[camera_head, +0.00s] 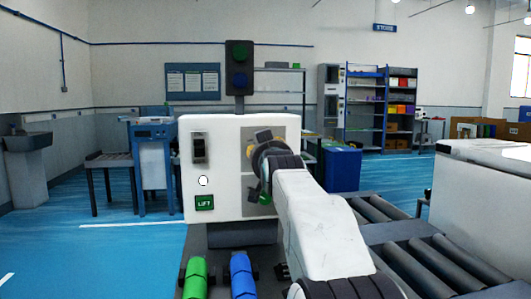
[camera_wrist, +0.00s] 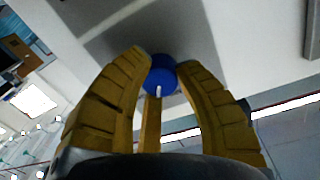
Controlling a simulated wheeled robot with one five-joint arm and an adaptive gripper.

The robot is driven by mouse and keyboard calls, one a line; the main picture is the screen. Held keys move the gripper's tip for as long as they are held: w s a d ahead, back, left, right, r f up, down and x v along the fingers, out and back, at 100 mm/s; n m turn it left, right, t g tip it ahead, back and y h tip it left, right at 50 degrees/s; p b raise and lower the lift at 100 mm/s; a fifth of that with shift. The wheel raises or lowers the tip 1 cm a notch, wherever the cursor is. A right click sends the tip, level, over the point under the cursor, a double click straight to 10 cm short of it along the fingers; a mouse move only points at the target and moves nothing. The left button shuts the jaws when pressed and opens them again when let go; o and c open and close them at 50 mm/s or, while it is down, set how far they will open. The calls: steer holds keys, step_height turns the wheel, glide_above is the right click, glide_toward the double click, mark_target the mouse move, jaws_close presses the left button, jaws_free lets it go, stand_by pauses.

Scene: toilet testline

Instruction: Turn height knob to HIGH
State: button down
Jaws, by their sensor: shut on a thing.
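The height knob is a round blue knob (camera_wrist: 160,74) with a white pointer line, seen in the wrist view. The line points toward the bottom of that picture, between the fingers. My gripper (camera_wrist: 165,68) has its yellow fingers closed around the knob, one on each side. In the head view my gripper (camera_head: 252,171) is at the right part of the white control panel (camera_head: 220,140), in front of a grey plate (camera_head: 254,210). My wrist and gripper hide the knob there. No HIGH marking can be read in either view.
Green (camera_head: 195,279) and blue (camera_head: 242,276) cylinders lie below. A roller conveyor (camera_head: 425,262) is at right.

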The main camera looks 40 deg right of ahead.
steer(key=shift+w+f, duration=0.1)
steer(key=shift+f, duration=0.1)
steer(key=c, duration=0.8)
jaws_free()
steer(key=shift+c, duration=0.2)
steer(key=shift+r, duration=0.1)
steer(key=v, duration=1.2)
steer(key=shift+a, duration=0.1)
